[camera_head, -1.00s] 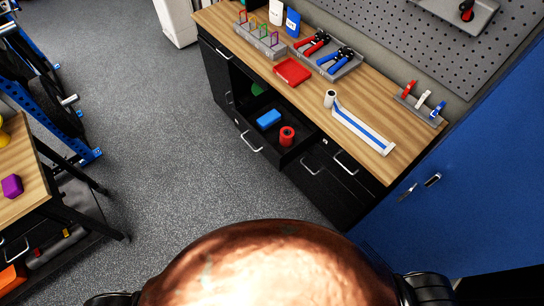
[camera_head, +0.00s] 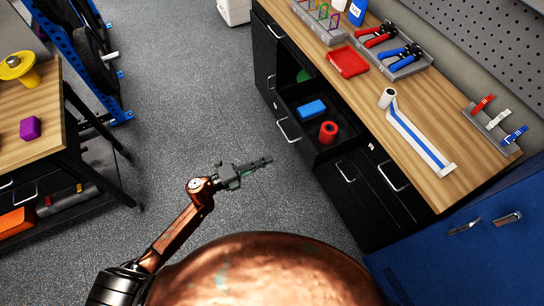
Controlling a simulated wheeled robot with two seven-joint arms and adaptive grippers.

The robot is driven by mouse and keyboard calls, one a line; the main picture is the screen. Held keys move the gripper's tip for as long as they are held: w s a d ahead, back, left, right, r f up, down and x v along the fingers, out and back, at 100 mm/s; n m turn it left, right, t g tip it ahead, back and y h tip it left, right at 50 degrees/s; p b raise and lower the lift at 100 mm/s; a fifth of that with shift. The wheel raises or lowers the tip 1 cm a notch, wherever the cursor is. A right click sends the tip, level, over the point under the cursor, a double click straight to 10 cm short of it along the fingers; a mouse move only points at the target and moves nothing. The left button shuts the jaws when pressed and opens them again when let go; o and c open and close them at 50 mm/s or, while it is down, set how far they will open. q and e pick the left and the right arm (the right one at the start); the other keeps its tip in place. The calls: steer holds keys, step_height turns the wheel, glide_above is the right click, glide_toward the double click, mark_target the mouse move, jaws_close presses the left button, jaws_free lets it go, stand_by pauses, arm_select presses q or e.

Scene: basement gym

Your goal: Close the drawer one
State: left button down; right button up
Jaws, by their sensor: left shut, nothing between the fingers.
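An open black drawer (camera_head: 290,130) sticks out from the black cabinet under the wooden workbench. It holds a blue block (camera_head: 312,109) and a red cylinder (camera_head: 328,132). Its silver bar handle is on the front face, towards the left. My left gripper (camera_head: 262,162) is shut and empty, held over the grey floor to the left of the drawer and apart from it, its fingers pointing right towards the cabinet. My right gripper is not in view.
The workbench top (camera_head: 400,165) carries a red tray (camera_head: 348,61), pliers in a grey holder and a blue-and-white strip. A blue cabinet (camera_head: 450,260) stands at the lower right. Another wooden table (camera_head: 30,95) is at the left. The floor between is clear.

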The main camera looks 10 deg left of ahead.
mark_target(301, 145)
arm_select(q)
steer(key=b+x, duration=0.1)
steer(key=x, duration=1.1)
steer(key=shift+w, duration=0.1)
